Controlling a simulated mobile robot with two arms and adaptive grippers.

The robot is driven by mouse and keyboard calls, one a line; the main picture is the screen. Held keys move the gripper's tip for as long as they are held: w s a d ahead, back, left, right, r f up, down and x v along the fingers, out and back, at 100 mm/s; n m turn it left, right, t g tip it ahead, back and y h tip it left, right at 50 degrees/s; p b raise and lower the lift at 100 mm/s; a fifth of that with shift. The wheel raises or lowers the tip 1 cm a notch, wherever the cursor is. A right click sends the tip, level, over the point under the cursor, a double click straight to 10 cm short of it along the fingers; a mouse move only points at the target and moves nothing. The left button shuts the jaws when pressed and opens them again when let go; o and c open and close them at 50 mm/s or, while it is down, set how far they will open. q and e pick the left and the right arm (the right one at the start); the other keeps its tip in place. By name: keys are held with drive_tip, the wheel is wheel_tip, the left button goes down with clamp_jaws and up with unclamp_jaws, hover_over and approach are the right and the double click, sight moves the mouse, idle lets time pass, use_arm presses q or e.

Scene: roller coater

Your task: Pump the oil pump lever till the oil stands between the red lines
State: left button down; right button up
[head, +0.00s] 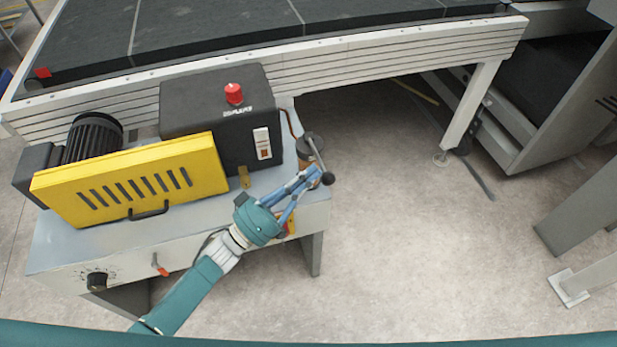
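The oil pump (310,145) stands at the right end of the grey machine cabinet. It has a dark round cap and a brownish body, partly covered by my gripper. Its lever (316,153) is a thin metal rod slanting down to the right from the cap, ending in a black ball knob (327,179). My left gripper (315,176) reaches in from the lower left, its blue fingertips right beside the knob. I cannot tell whether the fingers hold the lever or only lie close to it. No oil level or red lines can be made out. My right gripper is out of view.
A yellow slotted guard (130,180), a black motor (92,138) and a black box with a red button (233,93) crowd the cabinet top (110,240). A conveyor (400,50) runs behind. The floor (420,250) right of the pump is clear.

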use_arm(q)
drive_tip(key=s+a+f+b, duration=0.3)
drive_tip(key=a+f+b, duration=0.1)
drive_tip(key=a, duration=0.4)
drive_tip(key=shift+s+a+f, duration=0.15)
drive_tip(key=shift+s+f, duration=0.05)
drive_tip(key=shift+f, duration=0.2)
idle(0.4)
